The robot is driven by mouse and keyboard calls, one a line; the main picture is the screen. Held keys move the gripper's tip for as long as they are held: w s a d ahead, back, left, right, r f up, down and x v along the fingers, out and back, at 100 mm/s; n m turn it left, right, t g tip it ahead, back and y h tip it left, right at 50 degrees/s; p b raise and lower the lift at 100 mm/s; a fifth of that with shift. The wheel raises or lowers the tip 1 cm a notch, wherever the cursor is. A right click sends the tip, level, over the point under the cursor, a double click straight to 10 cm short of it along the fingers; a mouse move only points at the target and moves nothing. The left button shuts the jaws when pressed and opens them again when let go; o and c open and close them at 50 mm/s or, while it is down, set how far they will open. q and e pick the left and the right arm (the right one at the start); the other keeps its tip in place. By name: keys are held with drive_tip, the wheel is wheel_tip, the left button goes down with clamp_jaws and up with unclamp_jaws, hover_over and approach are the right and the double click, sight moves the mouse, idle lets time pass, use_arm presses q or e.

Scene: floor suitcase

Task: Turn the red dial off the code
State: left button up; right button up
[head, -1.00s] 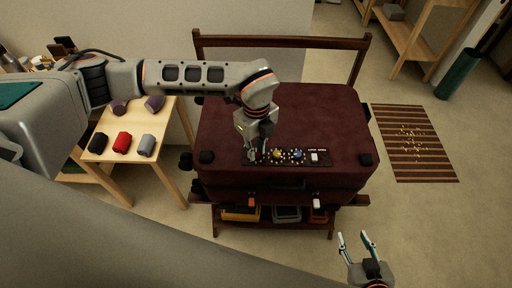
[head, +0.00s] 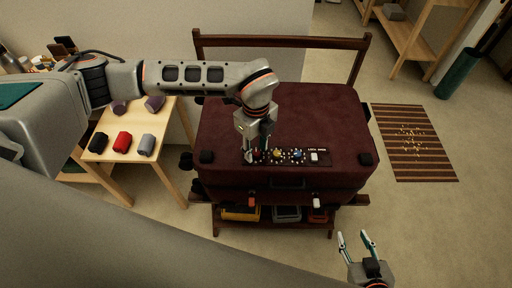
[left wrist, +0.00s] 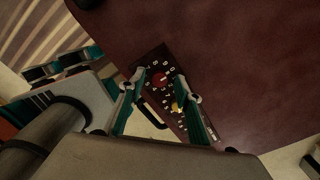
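A maroon suitcase (head: 300,115) lies closed on a dark wooden rack. A black code panel (head: 325,160) on its lid carries a row of dials ringed with white marks. The red dial (left wrist: 160,78) shows in the left wrist view, between the two fingers of my left gripper (left wrist: 160,77). There is a visible gap on each side. In the head view, my left gripper (head: 257,153) points down at the left end of the panel and mostly hides the red dial. The dial's setting cannot be read clearly. My right gripper (head: 354,238) is open and empty, in front of the rack.
A wooden table (head: 98,156) with rolled cloths stands left. A striped mat (head: 412,142) lies right. The lid behind the panel is clear.

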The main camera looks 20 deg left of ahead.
sight(256, 152)
use_arm(q)
wheel_tip(256, 152, up, 12)
idle(0.6)
idle(0.5)
